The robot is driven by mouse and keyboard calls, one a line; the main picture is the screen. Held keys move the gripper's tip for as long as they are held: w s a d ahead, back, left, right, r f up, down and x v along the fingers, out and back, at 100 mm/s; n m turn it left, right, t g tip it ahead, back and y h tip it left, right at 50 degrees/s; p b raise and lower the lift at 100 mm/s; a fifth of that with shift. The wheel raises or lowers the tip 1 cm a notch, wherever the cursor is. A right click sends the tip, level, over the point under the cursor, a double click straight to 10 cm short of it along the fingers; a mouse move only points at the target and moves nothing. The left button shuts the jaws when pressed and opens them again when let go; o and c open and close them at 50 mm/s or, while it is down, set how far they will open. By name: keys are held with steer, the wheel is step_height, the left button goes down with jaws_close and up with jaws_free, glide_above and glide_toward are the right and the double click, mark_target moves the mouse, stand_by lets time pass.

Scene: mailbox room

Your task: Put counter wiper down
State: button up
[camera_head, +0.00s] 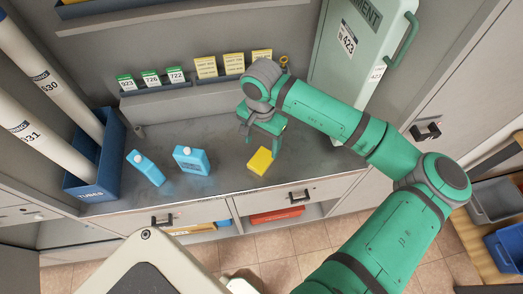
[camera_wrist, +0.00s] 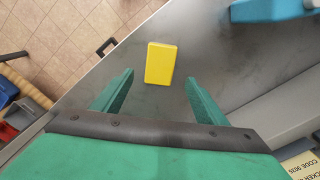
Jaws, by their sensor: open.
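The counter wiper looks to be the yellow block (camera_head: 260,161), which lies on the grey counter (camera_head: 215,178) near its front edge. It also shows in the wrist view (camera_wrist: 160,63), just beyond my fingertips and between their lines. My gripper (camera_head: 258,143) is above the counter, a little behind the yellow block in the head view. In the wrist view my gripper (camera_wrist: 162,78) has its two green fingers wide apart with nothing between them. The block looks free of both fingers.
A blue tube bin (camera_head: 105,165) is at the left. A card rack (camera_head: 185,88) lines the back. A green cabinet (camera_head: 345,60) stands at the right.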

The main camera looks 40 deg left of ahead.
steer(key=shift+r, duration=1.95)
